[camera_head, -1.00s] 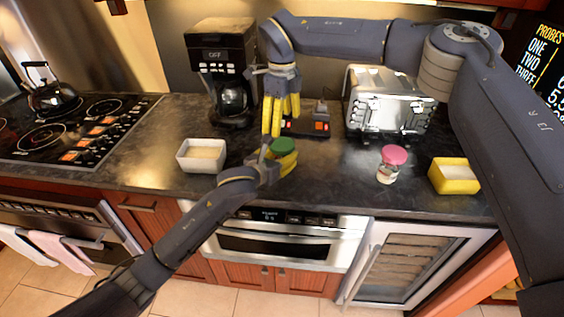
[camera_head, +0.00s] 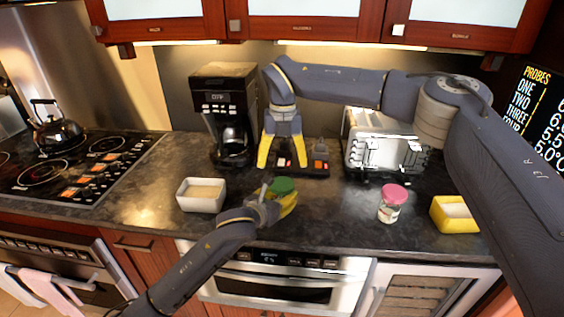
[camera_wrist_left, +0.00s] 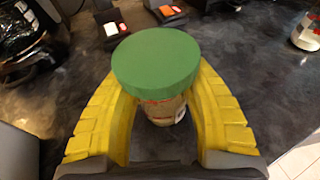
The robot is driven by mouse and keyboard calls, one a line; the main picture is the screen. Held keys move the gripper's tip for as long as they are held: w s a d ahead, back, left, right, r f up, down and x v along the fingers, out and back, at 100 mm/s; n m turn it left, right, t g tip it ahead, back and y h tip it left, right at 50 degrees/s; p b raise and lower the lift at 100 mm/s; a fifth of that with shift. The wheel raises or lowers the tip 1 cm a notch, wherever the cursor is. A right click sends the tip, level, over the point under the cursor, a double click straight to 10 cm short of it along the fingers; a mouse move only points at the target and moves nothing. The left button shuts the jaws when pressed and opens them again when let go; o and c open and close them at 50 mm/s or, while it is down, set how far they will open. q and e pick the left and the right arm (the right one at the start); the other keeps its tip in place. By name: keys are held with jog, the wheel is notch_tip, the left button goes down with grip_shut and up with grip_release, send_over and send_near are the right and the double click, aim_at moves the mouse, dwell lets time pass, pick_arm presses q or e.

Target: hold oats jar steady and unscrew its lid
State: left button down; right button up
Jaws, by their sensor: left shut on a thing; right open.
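A jar with a green lid (camera_head: 283,185) stands on the counter. It also shows in the left wrist view, with its round green lid (camera_wrist_left: 156,58) on top and a pale body (camera_wrist_left: 163,112) below. My left gripper (camera_head: 283,203) is shut on the jar's body, with a yellow finger on each side below the lid. Much of the body is hidden by the lid and fingers. My right gripper (camera_head: 281,163) is open and empty, with its fingers spread and pointing down, above and behind the lid and apart from it.
A jar with a pink lid (camera_head: 392,203) stands to the right, near a yellow bowl (camera_head: 455,214). A white bowl (camera_head: 201,195) is to the left. A coffee maker (camera_head: 226,115), a small device with red switches (camera_head: 319,158) and a toaster (camera_head: 384,145) stand behind.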

aim_at(282, 184)
jog(key=m, duration=1.8)
jog(key=shift+m, duration=0.3)
pick_arm(q)
jog(key=shift+f, duration=0.1)
pick_arm(e)
jog(key=m, duration=0.5)
jog(key=shift+f, duration=0.15)
jog(key=shift+s+f+m, duration=0.1)
jog(key=shift+f+m, duration=0.2)
jog(key=shift+m, duration=0.1)
jog(key=shift+f, duration=3.75)
jog(key=c, duration=1.2)
jog(key=o, duration=1.2)
jog(key=shift+c, duration=0.2)
